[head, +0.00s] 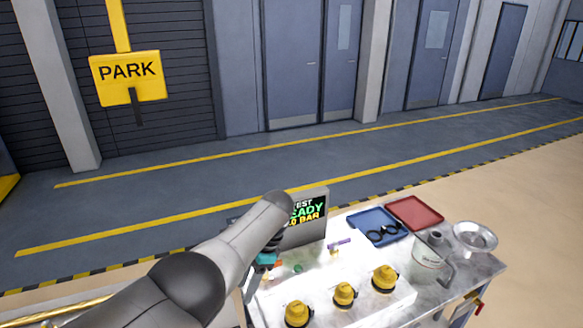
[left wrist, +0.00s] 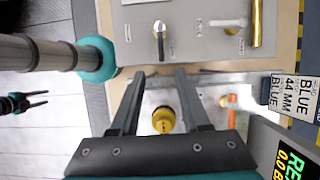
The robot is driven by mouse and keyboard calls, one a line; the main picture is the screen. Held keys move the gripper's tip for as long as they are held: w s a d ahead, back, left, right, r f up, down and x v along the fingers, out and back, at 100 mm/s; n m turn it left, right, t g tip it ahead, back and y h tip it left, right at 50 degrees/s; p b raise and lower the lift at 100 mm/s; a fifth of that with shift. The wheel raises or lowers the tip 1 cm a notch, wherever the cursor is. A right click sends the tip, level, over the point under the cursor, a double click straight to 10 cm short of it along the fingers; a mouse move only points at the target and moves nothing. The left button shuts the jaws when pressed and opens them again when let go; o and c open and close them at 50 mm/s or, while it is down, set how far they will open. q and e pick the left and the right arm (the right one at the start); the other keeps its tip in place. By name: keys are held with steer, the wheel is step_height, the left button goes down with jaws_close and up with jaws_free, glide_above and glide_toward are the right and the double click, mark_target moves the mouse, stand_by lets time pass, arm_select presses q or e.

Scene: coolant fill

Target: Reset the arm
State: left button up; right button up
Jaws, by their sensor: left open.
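My left arm comes in from the lower left in the head view, and its gripper (head: 267,258) is mostly hidden behind the forearm, over the bench's left end. In the left wrist view my left gripper (left wrist: 160,74) is open, with two dark fingers apart and nothing held. A yellow cap (left wrist: 163,119) shows below, between the fingers. A small dark two-fingered shape (left wrist: 28,102) at the left edge of that view looks like another gripper; it is too small to judge its jaws.
The bench (head: 440,290) carries several yellow caps (head: 344,294), a display (head: 306,215), a blue tray (head: 368,222), a red tray (head: 415,213), a jug (head: 430,257) and a funnel (head: 475,238). A yellow PARK sign (head: 127,77) stands behind. The floor (head: 220,200) beyond the bench is clear.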

arm_select(q)
steer(key=s+d+f+n+t+h, duration=0.2)
steer(key=s+d+f+n+h, duration=0.3)
steer(key=s+f, duration=0.65)
steer(key=s+a+r+n+t+y, duration=0.1)
steer(key=s+a+r+n+t, duration=0.15)
steer(key=s+a+r, duration=0.4)
steer(key=s+a+r+n+t, duration=0.1)
steer(key=s+r+n, duration=0.25)
steer(key=s, duration=0.65)
step_height(320, 180, down, 33)
steer(key=s+m+g+b, duration=0.1)
steer(key=s+b, duration=0.1)
steer(key=b, duration=1)
steer(key=s+a+f+b, duration=0.1)
steer(key=s+f+b, duration=0.5)
steer(key=f, duration=0.7)
steer(key=s+a+f+g+b, duration=0.1)
steer(key=s+f+b, duration=0.5)
steer(key=s+f, duration=0.4)
step_height(320, 180, down, 3)
steer(key=shift+f, duration=0.1)
